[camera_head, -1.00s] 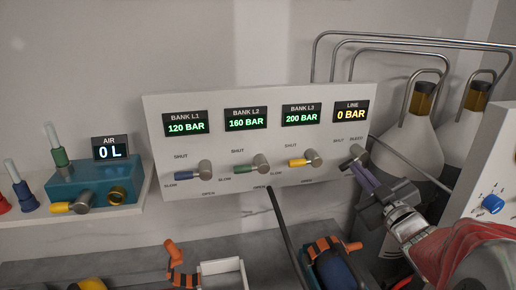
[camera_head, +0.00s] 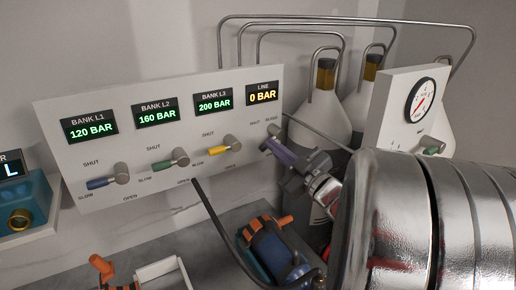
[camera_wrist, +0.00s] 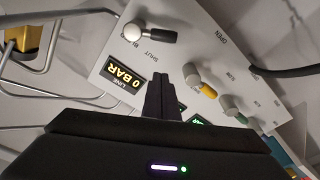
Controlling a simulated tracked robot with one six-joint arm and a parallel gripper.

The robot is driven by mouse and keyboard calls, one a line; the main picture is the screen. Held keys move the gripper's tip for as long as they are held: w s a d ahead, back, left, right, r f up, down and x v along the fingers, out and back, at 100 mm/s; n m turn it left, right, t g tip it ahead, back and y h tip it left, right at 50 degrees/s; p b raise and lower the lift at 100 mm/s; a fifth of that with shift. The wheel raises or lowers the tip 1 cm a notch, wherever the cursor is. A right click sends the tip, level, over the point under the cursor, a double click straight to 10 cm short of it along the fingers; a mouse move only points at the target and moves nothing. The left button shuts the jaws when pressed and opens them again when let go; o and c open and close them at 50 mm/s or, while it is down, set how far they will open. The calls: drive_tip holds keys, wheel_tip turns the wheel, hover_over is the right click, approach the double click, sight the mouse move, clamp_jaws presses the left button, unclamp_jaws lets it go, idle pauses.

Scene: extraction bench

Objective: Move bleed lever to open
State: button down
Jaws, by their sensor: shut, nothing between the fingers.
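The bleed lever is at the right end of the white panel (camera_head: 60,150), below the yellow LINE display (camera_head: 262,92) reading 0 BAR. Its grey hub (camera_head: 272,146) shows in the head view, with my gripper overlapping the rest. In the wrist view, the bleed lever (camera_wrist: 150,34) has a grey hub and a short black handle pointing right, near the BLEED and SHUT labels. My gripper (camera_head: 280,146) is shut and empty in front of it. In the wrist view its fingertips (camera_wrist: 162,70) lie below the handle, apart from it in the picture; contact cannot be told.
Blue (camera_head: 98,183), green (camera_head: 164,165) and yellow (camera_head: 217,149) bank levers sit left on the panel. Curved pipes and white gas bottles (camera_head: 325,105) stand behind. A gauge box (camera_head: 395,110) is at right. A blue device (camera_head: 268,250) lies on the bench below.

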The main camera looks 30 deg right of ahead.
drive_tip(key=w+d+f, duration=0.2)
drive_tip(key=w, duration=0.4)
drive_tip(key=shift+w+f, duration=0.25)
drive_tip(key=shift+w, duration=0.1)
drive_tip(key=shift+a, duration=0.15)
idle(0.3)
drive_tip(key=shift+d, duration=0.2)
